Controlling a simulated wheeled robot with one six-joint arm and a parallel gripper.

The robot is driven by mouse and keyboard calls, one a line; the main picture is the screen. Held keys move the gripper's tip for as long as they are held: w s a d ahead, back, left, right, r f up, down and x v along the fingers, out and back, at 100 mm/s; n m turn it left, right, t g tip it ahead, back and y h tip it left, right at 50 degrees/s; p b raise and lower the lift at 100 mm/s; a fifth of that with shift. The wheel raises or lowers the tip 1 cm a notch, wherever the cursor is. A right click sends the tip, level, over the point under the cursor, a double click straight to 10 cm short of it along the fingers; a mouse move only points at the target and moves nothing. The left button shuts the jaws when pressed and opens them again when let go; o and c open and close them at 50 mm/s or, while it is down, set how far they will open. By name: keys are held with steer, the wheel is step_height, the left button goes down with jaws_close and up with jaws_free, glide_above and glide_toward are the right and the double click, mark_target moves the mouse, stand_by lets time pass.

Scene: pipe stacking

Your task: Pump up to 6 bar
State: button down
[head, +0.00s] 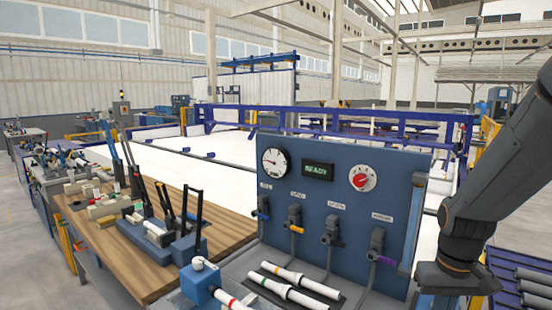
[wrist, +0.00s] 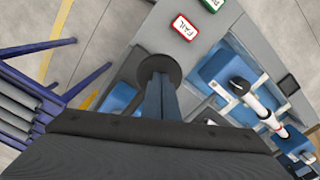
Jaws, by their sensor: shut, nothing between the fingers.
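The blue test panel (head: 330,225) stands at centre right in the head view. It carries a white-faced gauge (head: 273,162), whose numbers are too small to read, a green-lettered READY display (head: 317,171) and a red-centred dial (head: 362,178). My gripper (head: 458,279) is shut, at the panel's right side. In the wrist view its dark body (wrist: 160,140) fills the bottom. A blue-grey post (wrist: 162,100) with a dark round disc (wrist: 158,68) shows just beyond it; I cannot tell whether they touch. A white pipe with a red band (wrist: 264,112) is at a blue fixture (wrist: 215,67).
Several valves hang on the panel, one with an orange part (head: 293,222). White pipes (head: 300,280) lie before it. A wooden bench (head: 225,225) with upright levers is at left. A FAIL sign (wrist: 185,27) and a blue rack (wrist: 30,100) show in the wrist view.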

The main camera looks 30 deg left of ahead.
step_height(320, 180, up, 3)
steer(key=shift+s+f+p, duration=0.15)
steer(key=shift+f+p, duration=0.05)
steer(key=shift+p, duration=0.55)
steer(key=shift+f, duration=0.1)
steer(key=shift+w+f+b, duration=0.2)
steer(key=shift+f+b, duration=0.9)
steer(key=shift+f, duration=1.05)
steer(key=shift+w+f+b, duration=0.15)
steer(key=shift+f+b, duration=0.95)
steer(key=shift+f, duration=1.05)
steer(key=r+p, duration=0.2)
steer(key=r, duration=0.1)
steer(key=r+p, duration=0.2)
steer(key=r, duration=0.1)
steer(key=s+r+p, duration=0.1)
steer(key=r+p, duration=0.2)
steer(key=shift+w+f, duration=0.1)
steer(key=shift+f, duration=0.05)
steer(key=shift+f, duration=0.1)
